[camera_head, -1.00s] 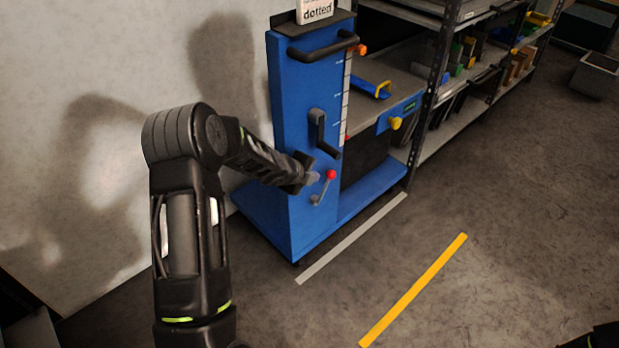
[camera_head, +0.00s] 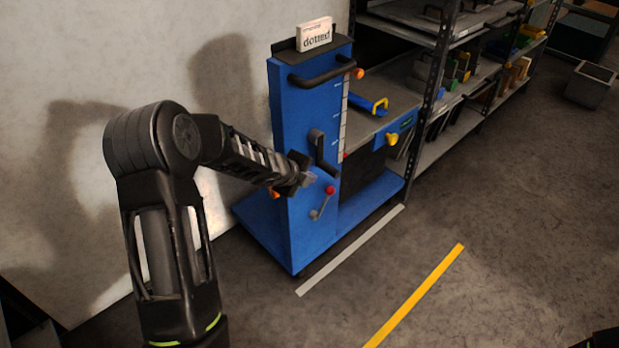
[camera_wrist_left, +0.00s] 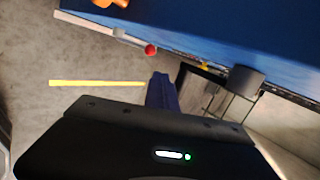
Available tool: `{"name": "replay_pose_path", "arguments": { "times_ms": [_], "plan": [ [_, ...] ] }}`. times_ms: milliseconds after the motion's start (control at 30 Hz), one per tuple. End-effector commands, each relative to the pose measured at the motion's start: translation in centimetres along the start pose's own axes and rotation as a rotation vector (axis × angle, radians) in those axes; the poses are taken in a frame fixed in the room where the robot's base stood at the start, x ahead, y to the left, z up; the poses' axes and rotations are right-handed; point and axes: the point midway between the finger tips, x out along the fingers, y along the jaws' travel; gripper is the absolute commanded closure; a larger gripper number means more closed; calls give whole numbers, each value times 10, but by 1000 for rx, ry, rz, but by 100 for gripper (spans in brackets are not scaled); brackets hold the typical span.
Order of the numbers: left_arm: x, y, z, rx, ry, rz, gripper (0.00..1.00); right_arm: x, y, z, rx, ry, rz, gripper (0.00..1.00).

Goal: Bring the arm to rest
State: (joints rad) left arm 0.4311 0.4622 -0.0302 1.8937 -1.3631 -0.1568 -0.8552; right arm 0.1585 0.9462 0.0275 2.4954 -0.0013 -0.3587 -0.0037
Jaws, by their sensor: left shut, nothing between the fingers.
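My left arm comes in from the left in the head view. Its gripper (camera_head: 308,178) is shut and empty, in front of the lower part of the blue cart's column (camera_head: 300,235). A lever with a red knob (camera_head: 330,190) is just right of the fingertips; I cannot tell the exact gap. In the left wrist view the closed fingers (camera_wrist_left: 160,90) stick up past the black gripper body, and the red knob (camera_wrist_left: 151,49) shows above them, apart from them. My right gripper is not in view; only a dark piece shows at the lower right corner of the head view.
Grey and yellow floor strips (camera_head: 415,295) lie on open floor. A wall is on the left.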

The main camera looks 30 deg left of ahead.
Motion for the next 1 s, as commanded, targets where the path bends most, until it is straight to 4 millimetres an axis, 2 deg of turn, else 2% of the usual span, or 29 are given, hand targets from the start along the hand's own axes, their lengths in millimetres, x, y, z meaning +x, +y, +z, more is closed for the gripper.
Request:
{"name": "replay_pose_path", "arguments": {
  "times_ms": [400,467,567,667,767,800,867,900,1000],
  "plan": [
    [0,0,0,-40,2,-2,100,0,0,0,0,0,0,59],
    [0,-2,-1,-116,5,-10,100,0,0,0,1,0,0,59],
    [2,10,-16,-385,30,-5,100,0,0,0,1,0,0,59],
    [8,42,-57,-751,71,57,100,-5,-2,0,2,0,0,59],
    [8,87,-118,-1149,86,181,100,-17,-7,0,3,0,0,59],
    [5,107,-144,-1297,73,241,100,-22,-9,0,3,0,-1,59],
    [-5,140,-182,-1500,32,337,100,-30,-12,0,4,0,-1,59],
    [-14,161,-206,-1617,-9,401,100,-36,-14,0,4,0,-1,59],
    [-46,215,-257,-1837,-145,548,100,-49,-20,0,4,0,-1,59]
  ]
}}
